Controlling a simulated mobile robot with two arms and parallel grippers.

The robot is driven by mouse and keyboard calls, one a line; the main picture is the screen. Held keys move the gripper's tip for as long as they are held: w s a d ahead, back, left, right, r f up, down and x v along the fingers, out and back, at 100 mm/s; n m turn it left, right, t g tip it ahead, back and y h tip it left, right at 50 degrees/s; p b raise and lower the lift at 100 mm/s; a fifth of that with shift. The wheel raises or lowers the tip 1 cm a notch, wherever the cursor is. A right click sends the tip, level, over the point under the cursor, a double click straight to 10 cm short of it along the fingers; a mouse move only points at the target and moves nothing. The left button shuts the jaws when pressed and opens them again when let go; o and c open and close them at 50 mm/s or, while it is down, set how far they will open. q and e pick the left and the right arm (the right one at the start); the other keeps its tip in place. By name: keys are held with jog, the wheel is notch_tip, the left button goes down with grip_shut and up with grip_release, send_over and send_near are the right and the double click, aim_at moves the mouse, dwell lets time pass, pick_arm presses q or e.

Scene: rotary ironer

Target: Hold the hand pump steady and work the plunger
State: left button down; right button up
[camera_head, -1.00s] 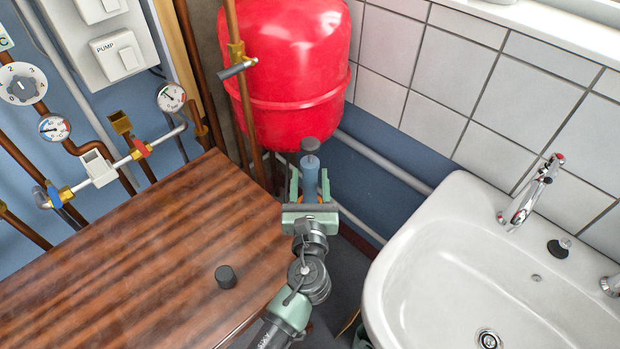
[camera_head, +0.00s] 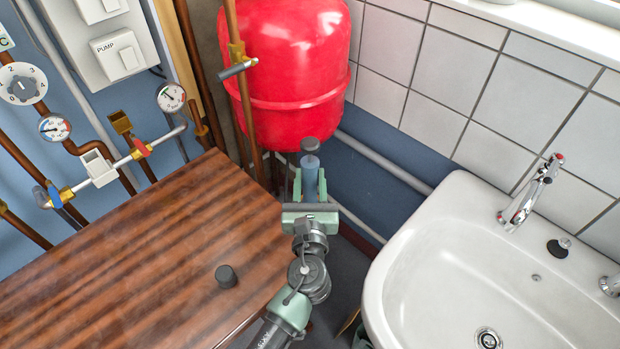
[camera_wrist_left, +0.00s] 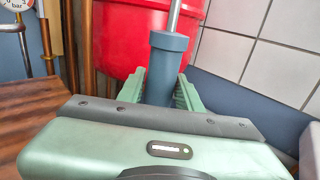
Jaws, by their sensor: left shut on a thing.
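The hand pump has a blue-grey body (camera_head: 310,180) with a dark plunger handle (camera_head: 310,145) at its top. It stands upright between the fingers of my left gripper (camera_head: 310,184), which is shut on the body. In the left wrist view the pump body (camera_wrist_left: 168,65) sits between the green fingers (camera_wrist_left: 160,90), and a bare metal plunger rod (camera_wrist_left: 174,18) rises from its collar. The handle is out of that view. The pump's lower end is hidden behind the gripper. My right gripper is in neither view.
A red tank (camera_head: 290,75) and copper pipes stand close behind the pump. A white sink (camera_head: 470,240) is at the right. Gauges and valves line the left wall.

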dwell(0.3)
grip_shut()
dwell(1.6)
